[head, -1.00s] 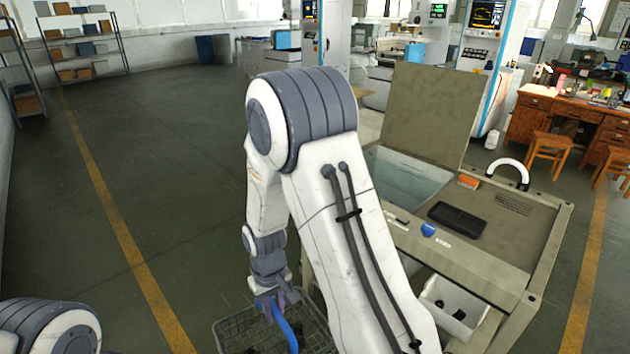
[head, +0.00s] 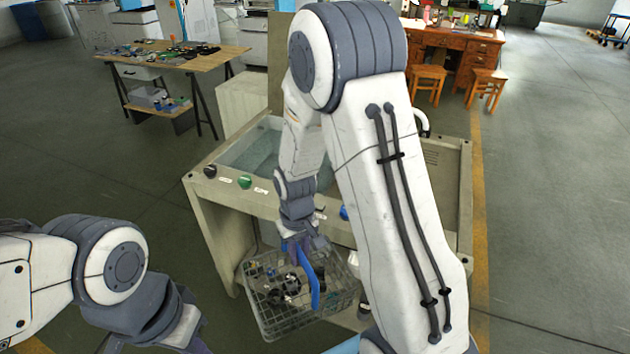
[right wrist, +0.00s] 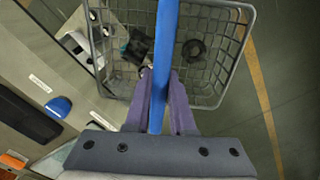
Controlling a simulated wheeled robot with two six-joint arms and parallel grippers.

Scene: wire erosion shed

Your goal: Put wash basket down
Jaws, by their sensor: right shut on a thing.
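The wash basket (head: 290,322) is a grey wire basket with a blue handle (head: 310,275) and dark and metal parts inside. My right gripper (head: 303,243) is shut on the blue handle, and the basket hangs below it, in front of the wash station. In the right wrist view the purple fingers (right wrist: 160,105) close on the blue handle (right wrist: 164,50), with the basket rim (right wrist: 238,55) beyond. Whether the basket touches anything below cannot be told. My left arm shows at the lower left of the head view; its jaws are not clearly visible.
The beige wash station (head: 222,205) has a basin, coloured buttons and an open space beneath. A workbench (head: 165,58) with small parts stands behind it at left. A wooden desk (head: 455,42) and stools (head: 487,85) stand at the back. The floor at left is clear.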

